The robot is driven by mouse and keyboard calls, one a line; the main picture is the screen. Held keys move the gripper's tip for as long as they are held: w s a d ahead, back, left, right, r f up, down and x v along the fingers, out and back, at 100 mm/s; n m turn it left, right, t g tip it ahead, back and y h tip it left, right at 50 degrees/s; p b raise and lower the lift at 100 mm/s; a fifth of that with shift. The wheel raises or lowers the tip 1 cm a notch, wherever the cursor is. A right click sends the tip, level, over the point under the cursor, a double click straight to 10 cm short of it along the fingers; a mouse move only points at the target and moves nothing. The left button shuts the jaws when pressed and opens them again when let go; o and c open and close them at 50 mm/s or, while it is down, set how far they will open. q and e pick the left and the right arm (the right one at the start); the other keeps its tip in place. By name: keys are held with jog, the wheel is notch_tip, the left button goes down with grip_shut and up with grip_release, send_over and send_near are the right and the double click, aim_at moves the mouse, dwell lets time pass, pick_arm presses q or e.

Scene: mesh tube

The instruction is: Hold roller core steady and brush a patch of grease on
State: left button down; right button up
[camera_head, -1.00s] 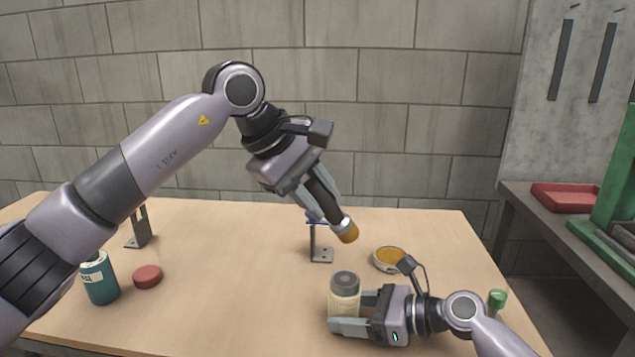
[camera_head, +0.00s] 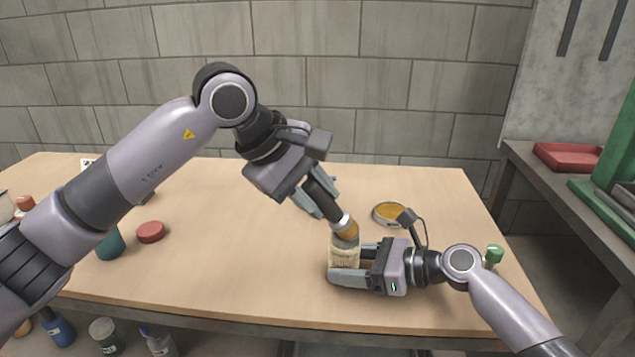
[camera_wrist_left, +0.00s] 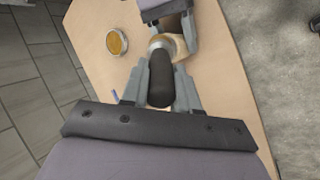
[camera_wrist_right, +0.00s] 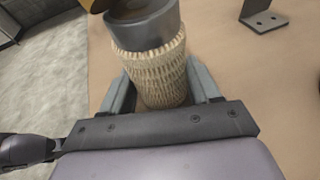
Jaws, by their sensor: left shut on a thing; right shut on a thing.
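The roller core (camera_head: 343,258), a pale ribbed mesh cylinder with a grey top, stands upright on the table. My right gripper (camera_head: 352,265) is shut around its lower part; the right wrist view shows the ribbed body (camera_wrist_right: 152,70) between the fingers. My left gripper (camera_head: 322,199) is shut on the dark handle of a brush (camera_head: 345,227) with a metal collar and tan bristles, tilted down at the core's top. Bristles and core overlap in the head view; I cannot tell for sure that they touch. An open tin of amber grease (camera_head: 390,213) sits behind the right gripper.
A red lid (camera_head: 150,232) and a teal container (camera_head: 110,245) are at the left, partly behind my left arm. A green-capped item (camera_head: 493,254) stands at the right edge. A side bench holds a red tray (camera_head: 568,157). The table's middle is clear.

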pick_arm(q)
jog(key=w+r, duration=0.4)
jog(key=r, duration=0.4)
dwell(1.0)
jog(key=shift+d, duration=0.1)
dwell(1.0)
jog(key=shift+w+d+f, duration=0.1)
jog(key=shift+d+f, duration=0.15)
jog(key=shift+d, duration=0.05)
jog(key=shift+r, duration=0.1)
